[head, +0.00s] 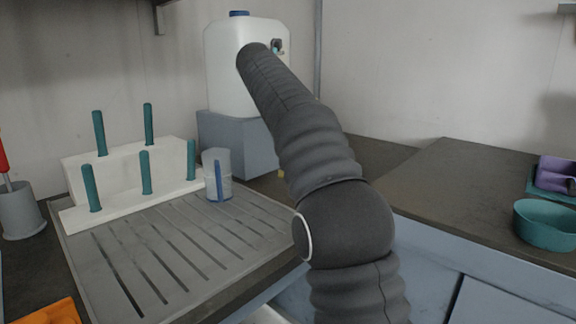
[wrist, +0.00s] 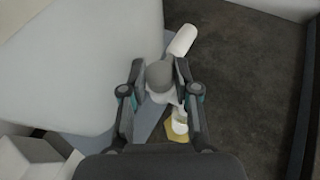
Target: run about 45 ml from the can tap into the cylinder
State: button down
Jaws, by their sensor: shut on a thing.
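The white can (head: 222,75) with a blue cap stands on a blue-grey block (head: 222,140); its side fills the left of the wrist view (wrist: 75,60). My gripper (wrist: 160,72) is shut on the tap, around its rounded grey part (wrist: 160,78). A white bar-like piece (wrist: 183,40) of the tap sticks out beyond the fingers. Below the fingers is a small white round piece (wrist: 180,124) over a yellow base (wrist: 177,134), seemingly the cylinder's foot; a bit of yellow also shows in the head view (head: 281,173). The cylinder's body and any liquid level cannot be made out.
A clear beaker with a blue stripe (head: 225,163) stands on the grey grooved drainer (head: 105,250), beside a white rack with teal pegs (head: 125,165). A teal bowl (head: 545,230) is on the right counter (head: 450,195), whose middle is clear.

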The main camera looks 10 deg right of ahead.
jog(key=c, duration=0.8)
grip_release()
jog(key=shift+d, duration=0.1)
jog(key=shift+s, duration=0.15)
jog(key=v, duration=1.2)
